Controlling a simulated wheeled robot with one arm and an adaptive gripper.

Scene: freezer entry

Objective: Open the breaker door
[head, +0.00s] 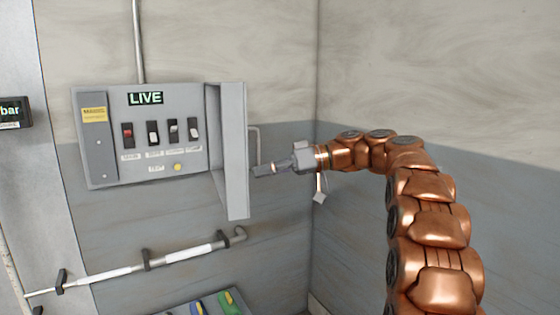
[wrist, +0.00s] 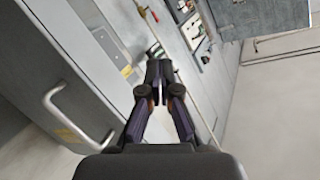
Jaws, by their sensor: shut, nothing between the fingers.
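The breaker door (head: 235,150) stands swung out from the right side of the grey breaker panel (head: 180,155), leaving the switches exposed. Its handle (head: 257,150) is a bar on the door's right-hand face. In the wrist view the door (wrist: 65,65) fills the left side, with its pale handle (wrist: 62,115) at lower left. My gripper (head: 262,170) is right of the door, with its fingertips near the lower end of the handle. Contact cannot be told. In the wrist view my gripper (wrist: 158,75) is shut and empty, and the handle is left of the fingers.
The panel carries a LIVE sign (head: 145,98), a red switch (head: 128,133), several dark-and-white switches and a yellow button (head: 178,166). A rail (head: 185,256) runs along the wall below. Colored items (head: 229,303) lie at the bottom. The wall corner is behind my gripper.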

